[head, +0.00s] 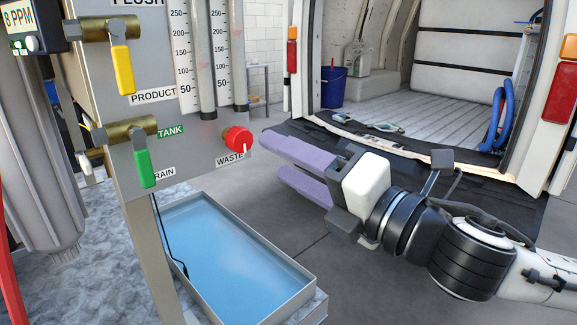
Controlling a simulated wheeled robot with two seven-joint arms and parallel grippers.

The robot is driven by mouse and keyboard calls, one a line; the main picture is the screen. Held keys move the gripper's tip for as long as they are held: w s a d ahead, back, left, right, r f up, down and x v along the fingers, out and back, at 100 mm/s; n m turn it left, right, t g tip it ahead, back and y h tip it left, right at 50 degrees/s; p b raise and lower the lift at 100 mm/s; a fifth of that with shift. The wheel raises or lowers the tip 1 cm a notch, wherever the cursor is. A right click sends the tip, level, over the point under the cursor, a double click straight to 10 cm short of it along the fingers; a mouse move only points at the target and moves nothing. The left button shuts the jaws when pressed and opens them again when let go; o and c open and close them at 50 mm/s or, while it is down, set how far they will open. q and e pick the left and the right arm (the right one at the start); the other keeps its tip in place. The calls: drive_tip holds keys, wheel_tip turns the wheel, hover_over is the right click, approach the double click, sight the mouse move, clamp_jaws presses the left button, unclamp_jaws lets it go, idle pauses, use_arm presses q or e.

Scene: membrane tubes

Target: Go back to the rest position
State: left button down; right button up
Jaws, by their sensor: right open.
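My right gripper (295,170) comes in from the right on its arm. Its two purple fingers are apart with nothing between them. The fingertips point left, just right of the red WASTE knob (238,139) on the grey panel (190,150); a small gap seems to show between them. The panel also carries a yellow-handled valve (122,70) by the PRODUCT label and a green-handled valve (145,169) by the TANK and DRAIN labels. Both handles hang down. My left gripper is not in view.
A tray of blue water (314,285) stands below the panel. Two scaled tubes (198,60) rise on the panel. Behind is an open van (470,85) with a blue bucket (333,86) and a blue hose (500,120) inside. Grey floor lies under my right arm.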

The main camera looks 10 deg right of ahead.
drive_tip(key=shift+s, duration=0.1)
wheel_tip(320, 180, down, 29)
drive_tip(key=d+m+g+h, duration=0.15)
drive_tip(key=m+h, duration=0.25)
drive_tip(key=m, duration=1.3)
drive_tip(key=s+d+f+m+g+h, duration=0.1)
drive_tip(key=s+d+f+m, duration=0.2)
drive_tip(key=s+f, duration=0.4)
drive_tip(key=s+d+f+m+g+h, duration=0.2)
drive_tip(key=s+f+m, duration=0.3)
drive_tip(key=f, duration=0.5)
drive_tip(key=s+d+f+m+g+h, duration=0.2)
drive_tip(key=s+d+f+m, duration=0.2)
drive_tip(key=s+f, duration=0.5)
drive_tip(key=shift+d, duration=0.3)
